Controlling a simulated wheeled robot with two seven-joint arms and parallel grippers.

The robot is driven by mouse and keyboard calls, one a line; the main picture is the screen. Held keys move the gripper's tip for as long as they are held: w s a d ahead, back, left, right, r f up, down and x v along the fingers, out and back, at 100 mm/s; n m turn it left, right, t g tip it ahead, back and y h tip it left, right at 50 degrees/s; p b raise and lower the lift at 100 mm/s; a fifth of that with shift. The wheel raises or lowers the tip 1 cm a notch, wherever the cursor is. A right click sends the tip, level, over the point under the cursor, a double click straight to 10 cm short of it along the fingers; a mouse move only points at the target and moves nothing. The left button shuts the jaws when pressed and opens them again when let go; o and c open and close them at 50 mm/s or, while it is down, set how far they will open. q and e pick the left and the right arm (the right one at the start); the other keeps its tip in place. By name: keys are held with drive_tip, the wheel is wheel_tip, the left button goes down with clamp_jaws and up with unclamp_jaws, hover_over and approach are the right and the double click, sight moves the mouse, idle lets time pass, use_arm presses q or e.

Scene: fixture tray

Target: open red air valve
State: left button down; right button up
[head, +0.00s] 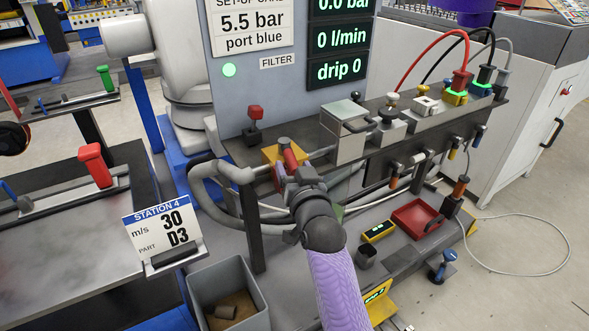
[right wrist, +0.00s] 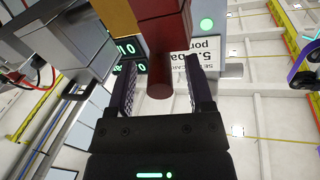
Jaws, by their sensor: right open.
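The red air valve has a red handle (head: 290,158) on a yellow block (head: 271,154), mounted on the pipe at the left end of the dark rail. My right gripper (head: 284,178) is right at the handle, partly hiding it. In the right wrist view the red handle (right wrist: 160,60) reaches down between the two open fingers of the gripper (right wrist: 158,85), with a gap visible on each side. The yellow block (right wrist: 116,18) shows behind it. The panel display (head: 340,40) reads 0.0 bar, 0 l/min and drip 0. My left gripper is not in view.
A red knob (head: 255,114) stands on the rail left of the valve. A grey metal box (head: 343,135) is to its right, with several hose fittings beyond. A grey hose (head: 205,185) curves at left. A grey bin (head: 230,290) and a Station 4 card (head: 160,228) are below.

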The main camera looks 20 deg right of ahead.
drive_tip(key=shift+s, duration=0.1)
drive_tip(key=s+a+p, duration=0.1)
drive_tip(key=s+p, duration=0.3)
drive_tip(key=s, duration=0.5)
drive_tip(key=shift+s+p, duration=0.3)
drive_tip(key=shift+s, duration=0.05)
